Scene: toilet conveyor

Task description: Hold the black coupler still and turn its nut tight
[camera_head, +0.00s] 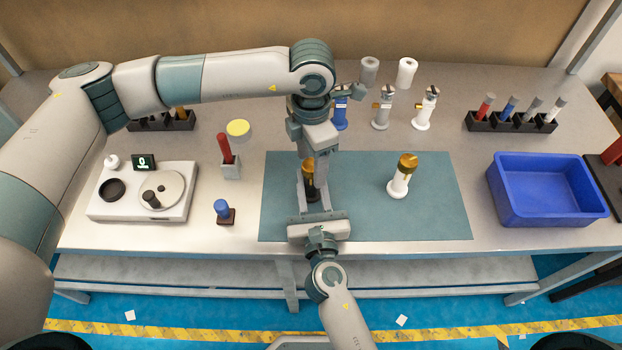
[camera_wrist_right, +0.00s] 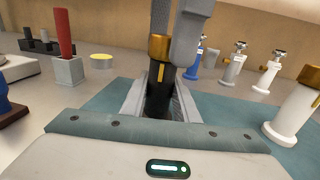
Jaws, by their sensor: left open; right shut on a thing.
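The black coupler (camera_head: 310,184) stands upright on the teal mat (camera_head: 355,215), partly hidden by my grippers. Its gold nut (camera_wrist_right: 159,48) is on top, with a yellow stripe below it on the black body (camera_wrist_right: 158,95). My right gripper (camera_head: 312,198) comes from the front and is shut on the black body below the nut. My left gripper (camera_head: 309,158) points down from above, open at the nut. In the right wrist view its grey fingers (camera_wrist_right: 184,40) are beside and behind the nut; I cannot tell whether they touch it.
A white coupler (camera_head: 399,184) with a gold nut stands right on the mat. A blue bin (camera_head: 548,216) is at right. Left are a turntable device (camera_head: 180,208), a grey block with a red rod (camera_head: 230,170) and a blue-knobbed stamp (camera_head: 223,212). Valves and racks stand behind.

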